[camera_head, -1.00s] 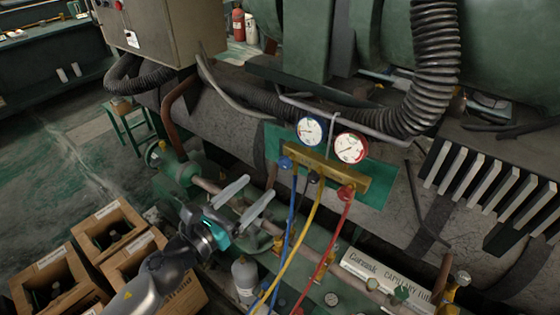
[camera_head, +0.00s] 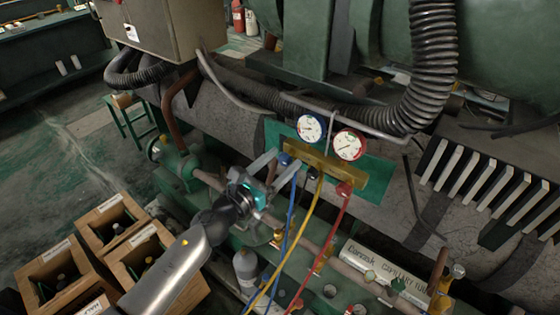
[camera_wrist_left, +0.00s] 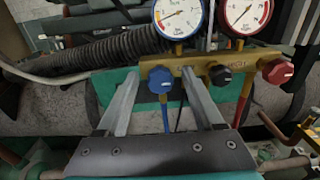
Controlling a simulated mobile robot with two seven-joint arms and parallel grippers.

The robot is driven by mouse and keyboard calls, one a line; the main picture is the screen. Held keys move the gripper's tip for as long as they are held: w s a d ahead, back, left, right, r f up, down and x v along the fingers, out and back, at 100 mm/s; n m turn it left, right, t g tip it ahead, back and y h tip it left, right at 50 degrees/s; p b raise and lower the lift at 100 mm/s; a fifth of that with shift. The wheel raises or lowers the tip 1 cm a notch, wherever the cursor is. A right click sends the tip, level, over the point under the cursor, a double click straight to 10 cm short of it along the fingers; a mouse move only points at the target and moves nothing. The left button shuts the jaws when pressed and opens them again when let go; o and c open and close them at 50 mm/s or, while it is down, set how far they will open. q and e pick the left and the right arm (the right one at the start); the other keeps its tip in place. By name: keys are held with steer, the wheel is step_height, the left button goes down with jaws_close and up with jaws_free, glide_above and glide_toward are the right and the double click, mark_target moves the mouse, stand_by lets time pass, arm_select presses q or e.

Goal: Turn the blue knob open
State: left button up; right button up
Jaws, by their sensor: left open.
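The blue knob (camera_wrist_left: 160,80) sits at the left end of the brass manifold (camera_head: 325,165). In the head view the blue knob (camera_head: 284,159) is small and close to my fingertips. My left gripper (camera_head: 279,160) is open, with its two fingers pointing at the knob. In the left wrist view the fingers (camera_wrist_left: 159,82) stand on either side of the knob, apart from it as seen; whether the knob lies between the tips in depth I cannot tell. My right gripper is not in view.
A blue gauge (camera_head: 311,127) and a red gauge (camera_head: 350,145) stand above the manifold. A black knob (camera_wrist_left: 220,75) and red knob (camera_wrist_left: 277,71) are to the right. Blue, yellow and red hoses (camera_head: 332,232) hang below. Wooden crates (camera_head: 60,270) stand at lower left.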

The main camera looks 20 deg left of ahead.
arm_select(q)
jaws_close()
stand_by(0.4)
steer(key=shift+n, duration=0.3)
steer(key=n+p, duration=0.1)
steer(key=n, duration=0.4)
steer(key=shift+a, duration=0.1)
steer(key=n, duration=0.4)
steer(key=shift+n+p, duration=0.3)
steer(key=shift+p, duration=0.1)
steer(key=n+p, duration=0.1)
steer(key=n, duration=0.4)
steer(key=shift+f+n, duration=0.1)
steer(key=shift+n, duration=0.2)
steer(key=shift+f+n+p, duration=0.1)
steer(key=shift+n+p, duration=0.8)
steer(key=shift+n, duration=1.3)
